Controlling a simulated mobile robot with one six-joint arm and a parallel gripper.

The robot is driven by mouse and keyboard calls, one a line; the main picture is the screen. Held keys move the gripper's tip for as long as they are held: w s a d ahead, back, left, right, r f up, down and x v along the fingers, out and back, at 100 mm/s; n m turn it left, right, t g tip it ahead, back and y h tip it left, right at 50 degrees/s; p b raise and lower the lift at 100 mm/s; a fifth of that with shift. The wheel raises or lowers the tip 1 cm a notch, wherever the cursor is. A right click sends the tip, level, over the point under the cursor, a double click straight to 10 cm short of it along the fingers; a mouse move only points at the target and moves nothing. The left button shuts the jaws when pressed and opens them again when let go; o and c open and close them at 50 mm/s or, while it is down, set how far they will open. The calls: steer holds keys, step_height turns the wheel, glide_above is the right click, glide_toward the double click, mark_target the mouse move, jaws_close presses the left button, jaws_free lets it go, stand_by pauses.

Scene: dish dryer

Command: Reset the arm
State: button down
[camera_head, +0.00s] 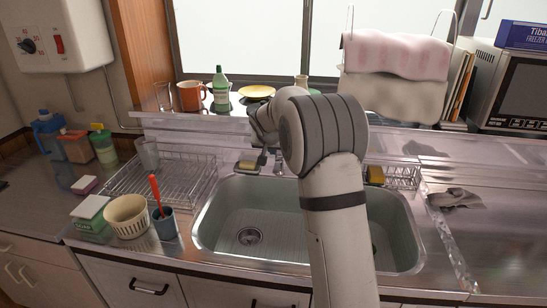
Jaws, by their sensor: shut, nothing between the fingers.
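My arm rises from the bottom of the view, over the sink (218,232), and bends at a large grey joint in front of the back ledge. Its wrist end points away to the left and down. My gripper (264,157) shows only as a small dark shape below the wrist, near the faucet area at the sink's back edge. It looks shut and holds nothing. My arm hides the middle of the sink and part of the back ledge.
A cream basket (127,215) and a blue cup (165,224) stand in front. A cloth (455,199) lies right.

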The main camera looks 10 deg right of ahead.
steer(key=s+a+r+n+g+p, duration=0.1)
steer(key=s+r, duration=0.3)
steer(key=s, duration=0.7)
steer(key=s+a+r+n+g, duration=0.1)
steer(key=s+r, duration=0.3)
steer(key=s, duration=0.7)
steer(key=s+a+f+n+g+y+p, duration=0.1)
steer(key=s+f, duration=0.1)
steer(key=s, duration=0.9)
steer(key=s+a+f+n+g+y, duration=0.1)
steer(key=s+f, duration=0.1)
steer(key=s, duration=1)
steer(key=shift+a+f+y+p, duration=0.35)
steer(key=shift+a+y, duration=0.05)
